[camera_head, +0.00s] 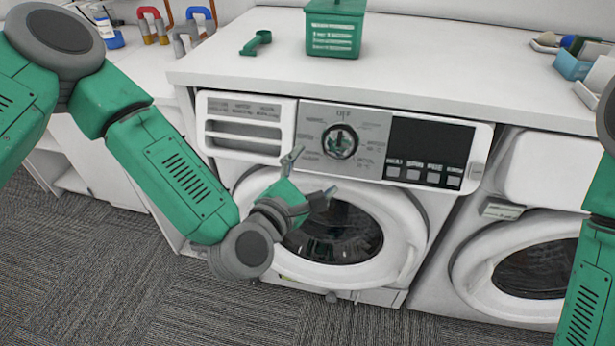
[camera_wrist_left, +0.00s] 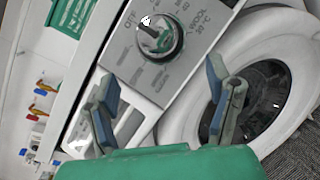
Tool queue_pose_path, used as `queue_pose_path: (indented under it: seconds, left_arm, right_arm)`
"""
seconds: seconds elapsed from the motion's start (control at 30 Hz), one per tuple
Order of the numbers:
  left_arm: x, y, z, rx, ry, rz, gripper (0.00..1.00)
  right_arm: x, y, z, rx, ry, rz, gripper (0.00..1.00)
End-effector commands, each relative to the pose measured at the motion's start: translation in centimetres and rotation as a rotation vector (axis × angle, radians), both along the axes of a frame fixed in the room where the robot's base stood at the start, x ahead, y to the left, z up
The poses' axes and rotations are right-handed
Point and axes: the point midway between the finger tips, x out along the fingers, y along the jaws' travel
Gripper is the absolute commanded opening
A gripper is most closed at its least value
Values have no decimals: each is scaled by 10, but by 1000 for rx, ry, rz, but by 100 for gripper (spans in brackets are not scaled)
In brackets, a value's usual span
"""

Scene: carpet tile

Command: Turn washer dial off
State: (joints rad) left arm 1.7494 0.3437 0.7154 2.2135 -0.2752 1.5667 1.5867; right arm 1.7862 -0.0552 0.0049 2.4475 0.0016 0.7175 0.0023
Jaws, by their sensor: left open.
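The washer dial (camera_head: 340,141) is a round dark knob with a light ring on the grey panel (camera_head: 310,118) of the washer (camera_head: 420,220), below the printed word OFF. In the left wrist view the dial (camera_wrist_left: 158,38) lies beyond and between my fingertips, with OFF printed to its left. My left gripper (camera_head: 311,176) is open and empty, in front of the washer, below and left of the dial and apart from it. Its two spread fingers show in the left wrist view (camera_wrist_left: 160,85). My right gripper is out of view; only part of my right arm shows at the right edge.
A white counter (camera_head: 440,58) covers the washer, with a green basket (camera_head: 335,28) and a green scoop (camera_head: 256,43) on it. Blue and white containers (camera_head: 572,64) sit at the right. The round washer door (camera_head: 400,235) is shut below the panel. A second machine (camera_head: 530,270) stands right.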

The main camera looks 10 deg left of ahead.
Motion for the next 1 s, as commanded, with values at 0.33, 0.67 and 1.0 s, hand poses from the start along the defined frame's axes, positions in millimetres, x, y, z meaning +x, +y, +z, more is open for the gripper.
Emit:
queue_pose_path:
  seconds: [0.33,0.67,1.0]
  left_arm:
    - [-24,7,2,1,0,-1,73]
    - [-23,7,2,1,0,0,73]
    - [-81,0,-88,530,127,-285,73]
  right_arm:
    - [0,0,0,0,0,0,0]
    - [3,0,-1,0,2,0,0]
    - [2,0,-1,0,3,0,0]
